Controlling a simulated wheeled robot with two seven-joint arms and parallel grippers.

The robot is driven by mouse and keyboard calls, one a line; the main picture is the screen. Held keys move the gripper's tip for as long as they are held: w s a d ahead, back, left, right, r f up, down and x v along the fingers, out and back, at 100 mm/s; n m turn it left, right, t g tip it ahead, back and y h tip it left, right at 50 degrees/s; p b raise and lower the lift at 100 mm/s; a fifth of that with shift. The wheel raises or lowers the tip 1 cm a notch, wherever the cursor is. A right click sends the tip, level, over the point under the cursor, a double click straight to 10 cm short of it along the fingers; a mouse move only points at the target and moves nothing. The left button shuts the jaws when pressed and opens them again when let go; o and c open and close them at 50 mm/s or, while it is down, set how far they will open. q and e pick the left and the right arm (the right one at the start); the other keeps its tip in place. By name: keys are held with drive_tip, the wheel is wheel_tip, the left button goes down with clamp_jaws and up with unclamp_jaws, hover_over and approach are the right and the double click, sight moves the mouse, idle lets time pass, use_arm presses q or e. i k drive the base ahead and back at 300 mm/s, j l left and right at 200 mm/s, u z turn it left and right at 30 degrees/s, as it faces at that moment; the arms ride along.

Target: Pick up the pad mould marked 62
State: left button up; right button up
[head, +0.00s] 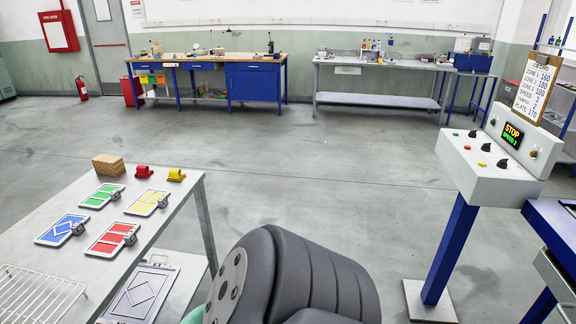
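No marking 62 is legible, so I cannot tell which piece is the pad mould marked 62. On the grey table at the lower left lie framed flat plates: green (102,196), yellow (147,202), blue (62,229) and red (112,239). Each has a small metal fitting at its right corner. A grey plate with a diamond outline (142,294) lies lower down, below the table's right edge. Neither gripper is in view; only a dark part of my own arm shows at the bottom centre.
The table (181,201) also bears a wooden block (108,165), a red piece (144,171), a yellow piece (176,175) and a wire rack (36,295). A control console (492,166) on a blue post stands right. The floor between is clear; workbenches (255,75) line the back wall.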

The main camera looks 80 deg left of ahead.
sight(70, 224)
drive_tip(key=u, duration=3.9)
